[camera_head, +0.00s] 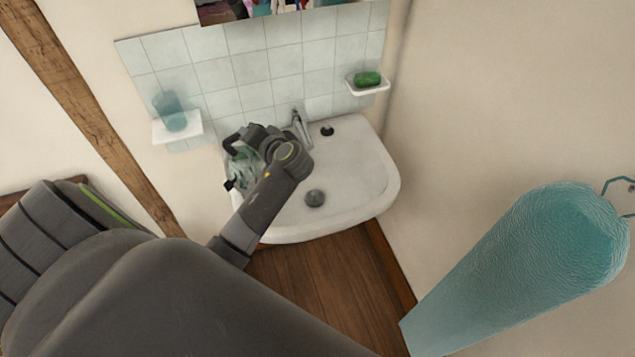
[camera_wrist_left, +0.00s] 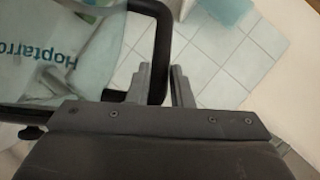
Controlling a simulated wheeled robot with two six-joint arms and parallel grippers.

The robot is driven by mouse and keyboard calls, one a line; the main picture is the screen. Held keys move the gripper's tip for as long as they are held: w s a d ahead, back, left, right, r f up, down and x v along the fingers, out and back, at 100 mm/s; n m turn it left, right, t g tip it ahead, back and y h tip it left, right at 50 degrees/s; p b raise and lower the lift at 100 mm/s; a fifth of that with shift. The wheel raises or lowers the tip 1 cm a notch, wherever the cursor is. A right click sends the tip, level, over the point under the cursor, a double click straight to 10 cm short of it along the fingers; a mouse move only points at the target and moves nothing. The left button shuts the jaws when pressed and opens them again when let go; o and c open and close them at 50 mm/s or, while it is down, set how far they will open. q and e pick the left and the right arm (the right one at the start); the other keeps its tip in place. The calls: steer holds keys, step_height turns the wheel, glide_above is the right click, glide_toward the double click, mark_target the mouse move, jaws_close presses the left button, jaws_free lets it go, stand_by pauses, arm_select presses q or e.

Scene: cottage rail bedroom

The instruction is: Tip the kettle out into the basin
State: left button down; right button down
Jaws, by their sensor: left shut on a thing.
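The kettle (camera_head: 245,172) is clear, with a black handle, and is held over the left side of the white basin (camera_head: 360,165). In the left wrist view the kettle (camera_wrist_left: 60,60) fills the left side, with printed lettering on its see-through wall. My left gripper (camera_wrist_left: 163,80) is shut on its black handle, which passes between the two fingers. In the head view my left wrist hides part of the kettle, so its exact tilt and any contact with the basin are hard to tell. I cannot see water in it. My right gripper is not in view.
A tap (camera_head: 300,125) stands at the basin's back, close right of my wrist. A glass (camera_head: 170,112) on a left shelf (camera_head: 190,130) and a soap dish (camera_head: 378,89) with green soap (camera_head: 367,78) are on the wall. A teal towel (camera_head: 530,260) hangs at right.

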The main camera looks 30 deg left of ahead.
arm_select(q)
steer(key=shift+w+d+f+m+y+b, duration=0.35)
steer(key=shift+d+b, duration=0.2)
steer(key=shift+b, duration=0.35)
stand_by(0.3)
